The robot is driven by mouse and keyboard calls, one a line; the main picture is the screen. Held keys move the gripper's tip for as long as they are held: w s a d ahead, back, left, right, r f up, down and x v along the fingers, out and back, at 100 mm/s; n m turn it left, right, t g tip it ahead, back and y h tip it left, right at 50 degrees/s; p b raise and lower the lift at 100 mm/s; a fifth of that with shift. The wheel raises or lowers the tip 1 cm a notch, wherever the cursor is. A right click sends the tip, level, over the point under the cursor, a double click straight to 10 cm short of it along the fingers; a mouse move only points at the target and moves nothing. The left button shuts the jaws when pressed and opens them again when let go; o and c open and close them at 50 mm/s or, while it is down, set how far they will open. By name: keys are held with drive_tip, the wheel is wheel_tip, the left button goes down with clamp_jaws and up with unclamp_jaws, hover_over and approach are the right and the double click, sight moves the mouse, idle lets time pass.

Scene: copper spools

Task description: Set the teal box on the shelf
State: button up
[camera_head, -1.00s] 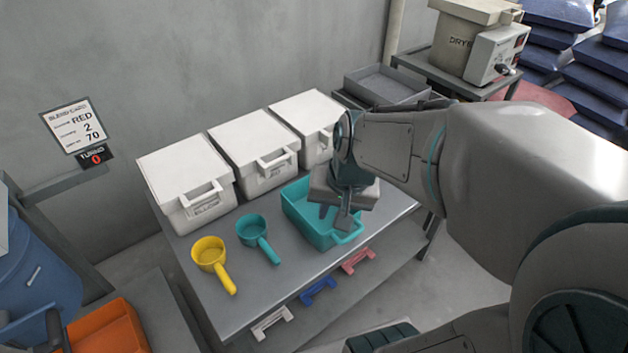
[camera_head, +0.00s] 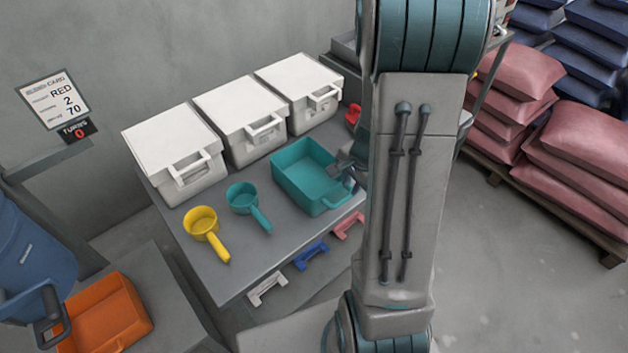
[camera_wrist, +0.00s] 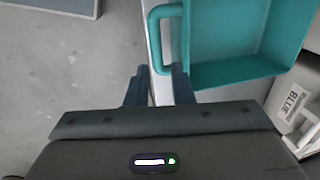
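The teal box (camera_head: 298,178) is an open tray with a loop handle, and it sits upright on the grey bench top (camera_head: 222,272). My gripper (camera_head: 345,172) is at the box's right end, partly hidden behind my arm.
White lidded bins (camera_head: 238,112) line the back of the bench. A yellow scoop (camera_head: 201,222) and a teal scoop (camera_head: 243,197) lie left of the box. A red item (camera_head: 352,115) is behind it. White, blue and pink handles (camera_head: 311,254) show below the front edge. Pink sacks (camera_head: 580,150) stand right.

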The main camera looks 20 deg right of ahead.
sight(348, 196)
drive_tip(key=shift+w+a+f+b, duration=0.1)
drive_tip(key=shift+w+f+b, duration=0.05)
drive_tip(key=shift+f, duration=1.05)
drive_tip(key=shift+w+f+b, duration=0.15)
drive_tip(key=shift+w+f, duration=0.05)
drive_tip(key=shift+f, duration=0.95)
drive_tip(key=shift+w+a+f+b, duration=0.1)
drive_tip(key=shift+w+f+b, duration=0.05)
drive_tip(key=shift+f, duration=1.05)
clamp_jaws()
